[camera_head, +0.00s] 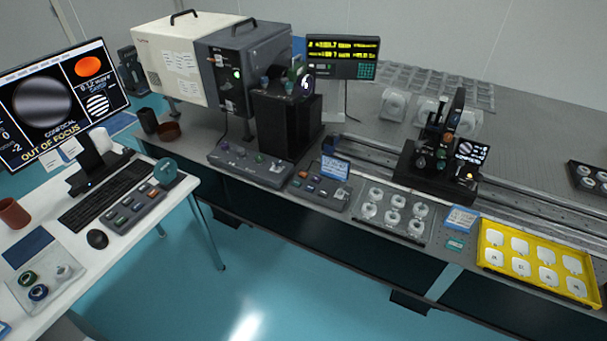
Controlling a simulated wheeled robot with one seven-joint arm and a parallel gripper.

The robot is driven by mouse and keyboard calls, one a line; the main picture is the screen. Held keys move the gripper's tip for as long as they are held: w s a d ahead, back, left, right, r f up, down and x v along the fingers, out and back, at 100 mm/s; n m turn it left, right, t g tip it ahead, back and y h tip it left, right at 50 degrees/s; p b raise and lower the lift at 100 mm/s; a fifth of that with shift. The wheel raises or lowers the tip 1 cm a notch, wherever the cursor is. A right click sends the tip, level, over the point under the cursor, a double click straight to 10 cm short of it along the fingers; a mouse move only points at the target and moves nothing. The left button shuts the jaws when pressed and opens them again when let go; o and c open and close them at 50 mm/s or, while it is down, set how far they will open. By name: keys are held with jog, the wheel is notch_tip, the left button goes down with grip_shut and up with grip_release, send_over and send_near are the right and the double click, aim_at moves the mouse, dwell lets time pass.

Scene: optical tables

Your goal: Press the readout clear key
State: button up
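The readout (342,56) is a dark box on a stand at the back of the optical table. It shows two lines of yellow-green digits. A small block of greenish keys (366,71) sits at its lower right; single keys and labels are too small to read. A key box (320,190) with a small blue-white screen and several coloured keys lies at the table's front edge. I cannot tell whether a clear key is on it. My gripper is not in view.
A large cream and grey instrument (205,60) and a black block (285,120) stand left of the readout. A knob panel (250,165), a clear tray (393,213) and a yellow tray (535,262) line the front. The teal floor (290,285) is open before the table.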

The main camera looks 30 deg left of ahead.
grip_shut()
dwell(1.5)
